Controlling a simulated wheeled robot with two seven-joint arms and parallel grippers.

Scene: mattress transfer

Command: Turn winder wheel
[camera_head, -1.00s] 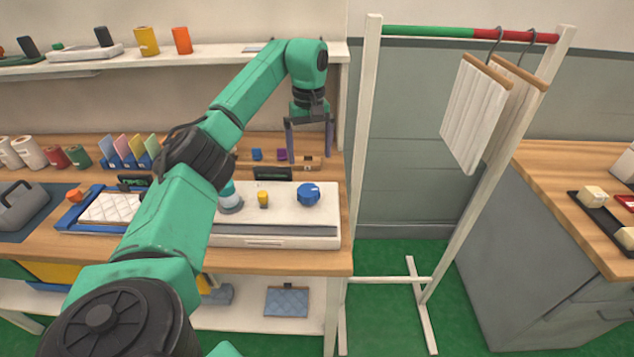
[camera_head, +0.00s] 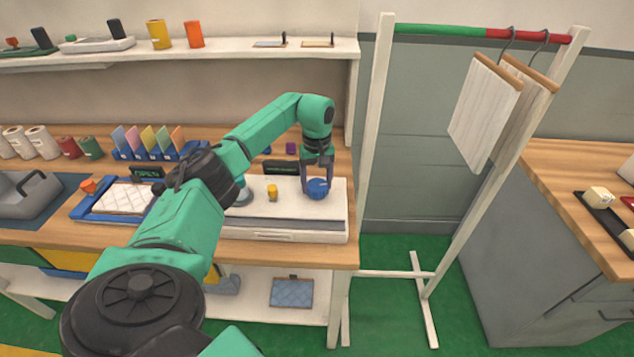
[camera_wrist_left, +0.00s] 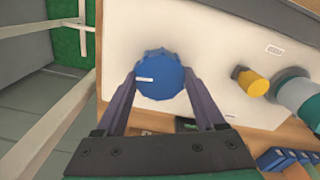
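The blue winder wheel (camera_head: 317,188) is a round knob on top of the white machine (camera_head: 290,222), near its right end. It also shows in the left wrist view (camera_wrist_left: 160,75), with a short white mark on its face. My left gripper (camera_head: 317,180) points down at the wheel from above. In the left wrist view its two fingers (camera_wrist_left: 160,88) stand apart on either side of the wheel, with small gaps that suggest they are not closed on it. Whether the tips touch the rim is hard to tell. My right gripper is not in view.
A yellow knob (camera_head: 272,192) stands left of the wheel on the machine, with a teal-topped part beyond it. A white mattress (camera_head: 122,198) lies in a blue tray at left. A garment rack (camera_head: 372,150) stands just right of the bench.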

